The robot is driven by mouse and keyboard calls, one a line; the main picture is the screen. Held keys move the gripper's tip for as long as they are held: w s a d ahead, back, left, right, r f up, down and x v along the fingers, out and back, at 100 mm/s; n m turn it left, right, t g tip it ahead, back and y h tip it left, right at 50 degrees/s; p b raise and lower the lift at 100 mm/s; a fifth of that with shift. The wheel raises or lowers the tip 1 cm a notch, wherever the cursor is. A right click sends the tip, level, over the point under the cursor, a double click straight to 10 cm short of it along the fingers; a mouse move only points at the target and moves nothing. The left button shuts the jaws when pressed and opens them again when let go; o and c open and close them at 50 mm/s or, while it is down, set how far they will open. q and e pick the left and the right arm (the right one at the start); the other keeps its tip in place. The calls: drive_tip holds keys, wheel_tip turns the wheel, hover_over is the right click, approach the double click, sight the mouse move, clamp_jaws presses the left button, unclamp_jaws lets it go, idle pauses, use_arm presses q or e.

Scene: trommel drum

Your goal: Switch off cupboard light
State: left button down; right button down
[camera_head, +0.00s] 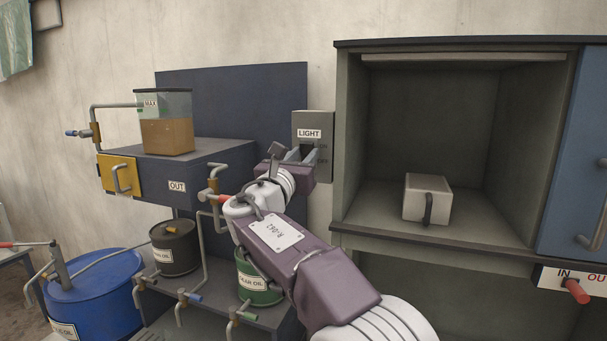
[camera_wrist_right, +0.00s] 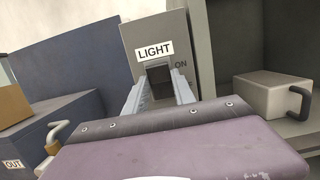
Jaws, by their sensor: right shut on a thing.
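The grey switch box (camera_head: 315,122) labelled LIGHT is on the wall left of the open cupboard (camera_head: 350,140). My right gripper (camera_head: 301,152) is at the front of the box. My left gripper is not in view.
A white box with a dark handle (camera_head: 426,197) sits in the cupboard, whose blue door (camera_head: 575,150) is at right. A dark blue unit with a tank (camera_head: 166,120), pipes and oil drums (camera_head: 92,290) stand left of my right arm.

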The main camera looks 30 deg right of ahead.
idle(0.3)
drive_tip(key=c, duration=1)
unclamp_jaws()
drive_tip(key=shift+c, duration=0.2)
drive_tip(key=shift+a+f, duration=0.1)
drive_tip(key=b+v, duration=0.4)
drive_tip(key=v, duration=0.5)
